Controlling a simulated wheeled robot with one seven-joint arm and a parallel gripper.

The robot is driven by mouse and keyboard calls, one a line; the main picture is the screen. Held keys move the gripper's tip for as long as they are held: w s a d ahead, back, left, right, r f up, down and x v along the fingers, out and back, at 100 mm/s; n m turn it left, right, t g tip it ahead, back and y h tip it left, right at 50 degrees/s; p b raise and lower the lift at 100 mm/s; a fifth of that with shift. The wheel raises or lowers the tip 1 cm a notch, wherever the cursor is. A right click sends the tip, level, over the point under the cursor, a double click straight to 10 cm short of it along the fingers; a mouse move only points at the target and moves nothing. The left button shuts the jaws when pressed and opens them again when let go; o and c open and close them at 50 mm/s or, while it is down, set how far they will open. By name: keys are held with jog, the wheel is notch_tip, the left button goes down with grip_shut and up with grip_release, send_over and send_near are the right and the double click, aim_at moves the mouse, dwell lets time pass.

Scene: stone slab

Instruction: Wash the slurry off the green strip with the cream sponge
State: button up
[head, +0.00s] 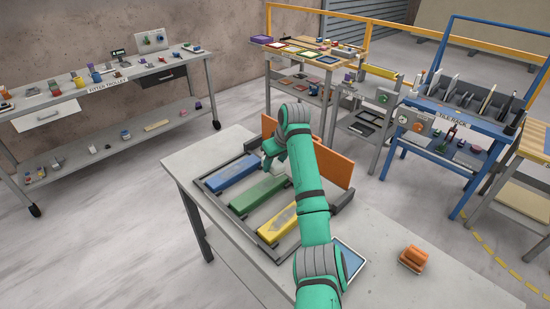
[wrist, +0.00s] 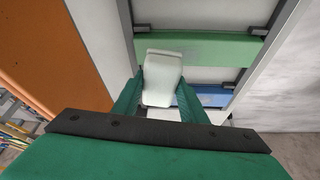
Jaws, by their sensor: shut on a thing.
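My gripper (wrist: 161,82) is shut on the cream sponge (wrist: 163,70), a pale block between its two fingers in the wrist view. The green strip (head: 257,195) lies in the middle of a dark frame on the slab, between the blue strip (head: 231,172) and the yellow strip (head: 277,223). In the wrist view the green strip (wrist: 225,49) passes beyond the sponge, with a faint greyish patch near it. I cannot tell whether they touch. In the head view my gripper (head: 268,160) is near the right ends of the blue and green strips, partly hidden by my arm.
An upright orange panel (head: 336,167) stands close behind the frame and my arm. An orange block (head: 413,256) and a blue-edged flat tray (head: 348,258) lie on the slab (head: 384,275) to the right. A blue tile rack (head: 455,125) stands beyond.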

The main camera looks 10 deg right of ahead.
notch_tip(320, 180, up, 2)
jog(key=shift+r, duration=0.25)
dwell(0.5)
